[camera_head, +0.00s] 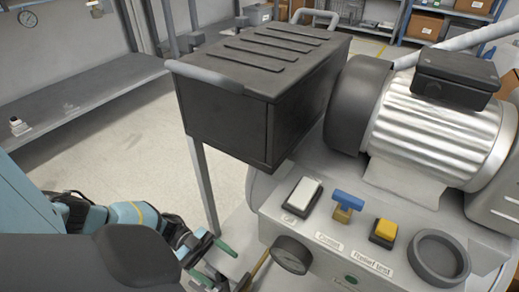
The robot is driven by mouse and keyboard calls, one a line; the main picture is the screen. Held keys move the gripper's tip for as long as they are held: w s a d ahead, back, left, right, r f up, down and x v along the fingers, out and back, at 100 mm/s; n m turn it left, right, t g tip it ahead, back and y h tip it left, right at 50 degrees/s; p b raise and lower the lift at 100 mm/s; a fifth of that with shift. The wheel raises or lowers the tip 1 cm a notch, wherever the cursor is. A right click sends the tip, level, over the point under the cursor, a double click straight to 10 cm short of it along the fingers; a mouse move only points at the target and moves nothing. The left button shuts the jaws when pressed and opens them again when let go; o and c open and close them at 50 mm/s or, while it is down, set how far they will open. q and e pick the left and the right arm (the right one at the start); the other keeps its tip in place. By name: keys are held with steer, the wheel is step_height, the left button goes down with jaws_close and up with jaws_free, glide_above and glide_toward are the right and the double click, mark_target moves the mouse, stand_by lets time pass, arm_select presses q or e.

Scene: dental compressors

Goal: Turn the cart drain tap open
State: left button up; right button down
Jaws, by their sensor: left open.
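A cart compressor (300,225) stands at the right, its panel facing me. A blue T-shaped handle on a brass-coloured body (343,203) sits on its top edge. A thin yellow lever or rod (258,270) shows low at the panel's left side, partly cut off by the frame. I cannot tell for certain which of these is the drain tap. My left gripper (215,264) is open, with green fingertips, low in the picture just left of the yellow rod. A gap seems to separate them. My right gripper is not in view.
A black box (235,115) on the cart overhangs above my left gripper. A ribbed motor (435,125) stands behind. Floor at left is clear.

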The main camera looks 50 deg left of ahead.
mark_target(242, 282)
arm_select(q)
steer(key=b+x, duration=0.1)
steer(key=x, duration=0.6)
steer(key=shift+f, duration=0.1)
steer(key=shift+w+d, duration=0.15)
steer(key=shift+d, duration=0.35)
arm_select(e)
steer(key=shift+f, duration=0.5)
